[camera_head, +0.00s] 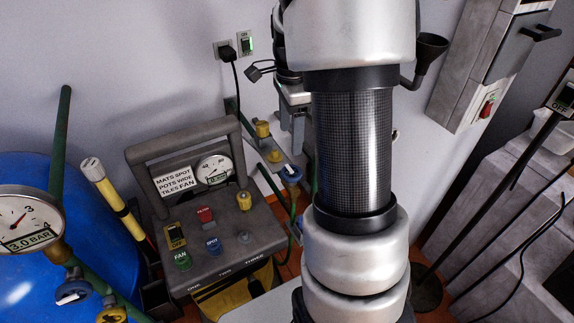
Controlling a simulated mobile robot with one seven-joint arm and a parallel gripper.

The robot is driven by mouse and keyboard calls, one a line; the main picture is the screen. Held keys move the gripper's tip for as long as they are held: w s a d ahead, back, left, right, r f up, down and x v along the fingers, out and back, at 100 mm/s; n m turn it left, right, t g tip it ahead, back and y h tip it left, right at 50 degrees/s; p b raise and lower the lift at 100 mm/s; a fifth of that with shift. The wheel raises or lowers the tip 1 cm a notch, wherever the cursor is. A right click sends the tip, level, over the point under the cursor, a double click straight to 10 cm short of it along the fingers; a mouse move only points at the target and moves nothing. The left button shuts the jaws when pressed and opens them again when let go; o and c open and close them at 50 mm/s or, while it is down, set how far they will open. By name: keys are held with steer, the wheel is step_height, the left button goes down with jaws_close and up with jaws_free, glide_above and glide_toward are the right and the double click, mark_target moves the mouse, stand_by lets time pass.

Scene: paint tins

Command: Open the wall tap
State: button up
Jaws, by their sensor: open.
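A metal pipe fitting (268,146) stands out near the wall, left of my arm.
A grey control box (215,240) with a gauge, switches and buttons stands left of the arm. A blue tank (95,225) with a gauge and pipes is at far left. A dark funnel (430,45) and a grey wall cabinet (480,65) are at right. A cable hangs from a socket (226,50).

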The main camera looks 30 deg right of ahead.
mark_target(290, 172)
step_height(290, 172, down, 13)
steer(key=shift+r+b, duration=0.2)
steer(key=shift+b, duration=0.8)
steer(key=c, duration=1)
steer(key=shift+c, duration=0.2)
